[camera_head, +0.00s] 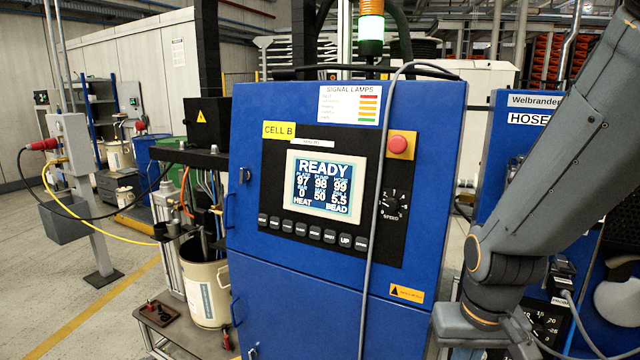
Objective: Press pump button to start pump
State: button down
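The blue control cabinet (400,190) labelled CELL B stands in the middle of the head view. Its screen (325,183) reads READY, with figures for plate, pump and hose, and HEAT and BEAD along the bottom. A row of several small dark buttons (315,233) runs below the screen. Their labels are mostly too small to read, so I cannot tell which is the pump button. My arm comes down from the upper right, and its wrist is at the bottom right, in front of the cabinet's right edge. My gripper is not in view.
A red mushroom button (398,145) and a speed knob (393,205) are right of the screen. A grey cable (374,220) hangs down the cabinet front beside the buttons. A bucket (207,292) under the pump stands at left. A hose panel (535,108) is behind my arm.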

aim_at(275, 223)
jog(key=z, duration=1.6)
jog(key=k, duration=1.1)
jog(key=u, duration=1.6)
jog(key=i, duration=0.5)
jog(key=z, duration=0.1)
